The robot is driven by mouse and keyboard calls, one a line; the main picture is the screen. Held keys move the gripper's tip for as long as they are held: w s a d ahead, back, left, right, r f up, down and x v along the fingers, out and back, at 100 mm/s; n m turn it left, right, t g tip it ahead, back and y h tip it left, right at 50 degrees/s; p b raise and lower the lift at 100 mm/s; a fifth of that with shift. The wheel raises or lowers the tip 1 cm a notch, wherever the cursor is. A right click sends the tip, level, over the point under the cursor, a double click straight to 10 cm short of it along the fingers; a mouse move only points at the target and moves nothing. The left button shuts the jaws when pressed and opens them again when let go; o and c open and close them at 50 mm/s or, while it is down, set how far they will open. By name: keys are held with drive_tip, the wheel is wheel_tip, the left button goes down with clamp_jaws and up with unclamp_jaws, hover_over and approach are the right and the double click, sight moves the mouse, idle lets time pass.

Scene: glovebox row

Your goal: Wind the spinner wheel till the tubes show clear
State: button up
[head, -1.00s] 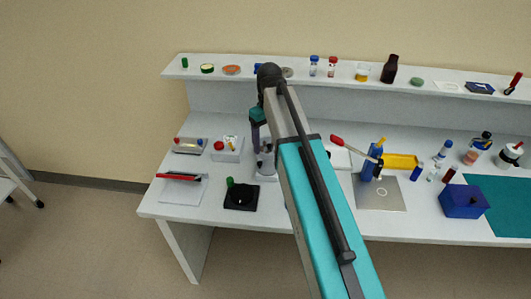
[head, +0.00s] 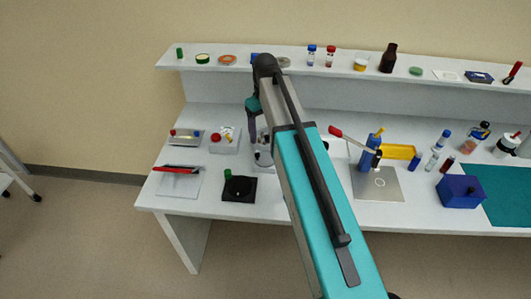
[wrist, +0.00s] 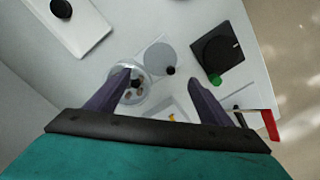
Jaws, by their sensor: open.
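The spinner (wrist: 131,92) is a pale round bowl with small coloured tubes around a dark hub. Its flat light-grey wheel (wrist: 160,57) lies beside it and carries a dark knob (wrist: 171,71) near the rim. My gripper (wrist: 160,80) is open, with purple fingers apart. In the wrist view, the left finger overlaps the bowl and the knob appears between the fingertips. I cannot tell the height of the fingers above the wheel. In the head view, the spinner (head: 263,156) is partly hidden by my arm. The tubes are too small to judge whether they are clear.
A black square device (head: 239,189) with a green handle stands front left of the spinner. A white box (head: 225,140) with red and yellow parts and a red-barred board (head: 180,178) are left. A blue lever press (head: 370,155) stands right. The shelf (head: 300,63) runs behind.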

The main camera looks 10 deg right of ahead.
sight(265, 158)
drive_tip(key=shift+f+p, duration=2.1)
drive_tip(key=shift+f, duration=3.95)
drive_tip(key=c, duration=0.8)
drive_tip(key=shift+m+b, duration=0.3)
drive_tip(key=shift+m, duration=0.1)
drive_tip(key=m+b, duration=0.2)
drive_tip(key=m, duration=0.1)
drive_tip(key=shift+f, duration=0.15)
drive_tip(key=m+b, duration=0.2)
drive_tip(key=m, duration=0.3)
drive_tip(key=shift+m, duration=0.3)
drive_tip(key=m+b, duration=0.1)
drive_tip(key=m, duration=0.3)
drive_tip(key=shift+b, duration=0.4)
drive_tip(key=m+b, duration=0.1)
drive_tip(key=m, duration=0.4)
